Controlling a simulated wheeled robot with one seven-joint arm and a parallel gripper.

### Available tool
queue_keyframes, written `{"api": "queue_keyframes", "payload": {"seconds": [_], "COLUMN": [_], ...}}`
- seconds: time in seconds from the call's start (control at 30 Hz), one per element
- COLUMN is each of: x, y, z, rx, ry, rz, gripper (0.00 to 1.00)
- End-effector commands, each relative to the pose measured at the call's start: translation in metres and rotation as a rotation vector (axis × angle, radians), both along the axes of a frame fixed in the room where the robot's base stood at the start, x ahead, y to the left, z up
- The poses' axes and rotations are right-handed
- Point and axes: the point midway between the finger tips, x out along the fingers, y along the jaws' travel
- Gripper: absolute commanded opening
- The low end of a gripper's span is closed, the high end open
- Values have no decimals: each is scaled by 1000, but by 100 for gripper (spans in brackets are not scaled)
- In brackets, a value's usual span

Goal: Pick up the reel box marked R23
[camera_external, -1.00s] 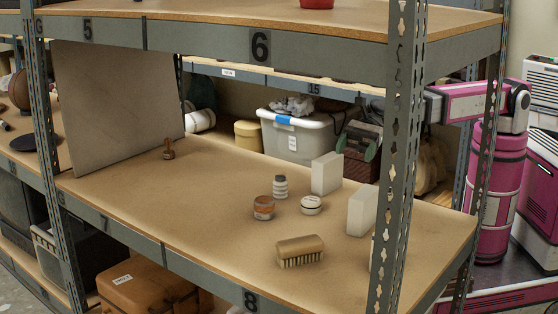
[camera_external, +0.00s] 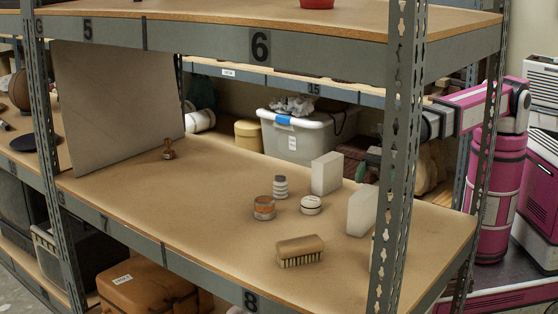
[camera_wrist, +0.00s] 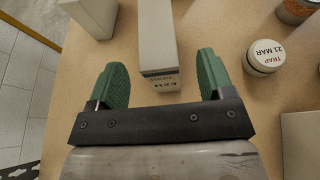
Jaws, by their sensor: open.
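A pale upright box (camera_wrist: 158,40) stands between the two green fingers of my gripper (camera_wrist: 161,62) in the wrist view. The fingers are open, with a gap on each side of the box. In the external view this box (camera_external: 362,212) stands beside the shelf post, and my gripper (camera_external: 367,168) is just behind it, partly hidden by the post. Another pale box (camera_external: 327,174) stands further back to the left.
A second box (camera_wrist: 92,14) is close beyond the left finger. A white-lidded tin (camera_wrist: 262,57) marked TRAP 21 MAR stands to the right. A brush (camera_external: 300,251), an orange-banded jar (camera_external: 264,208) and a striped jar (camera_external: 280,187) are nearby. The post (camera_external: 397,170) is close by.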

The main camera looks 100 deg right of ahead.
Motion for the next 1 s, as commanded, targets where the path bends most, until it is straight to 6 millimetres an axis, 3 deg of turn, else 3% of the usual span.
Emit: {"api": "queue_keyframes", "payload": {"seconds": [0.33,0.63,0.8,0.83,1.0], "x": [25,27,27,27,27], "y": [34,37,37,37,37], "z": [-14,-16,-16,-16,-16], "rx": [-1,-1,-1,-1,0], "ry": [1,0,0,0,0], "rz": [0,-1,-1,-1,-1], "gripper": [74,74,19,14,14]}}
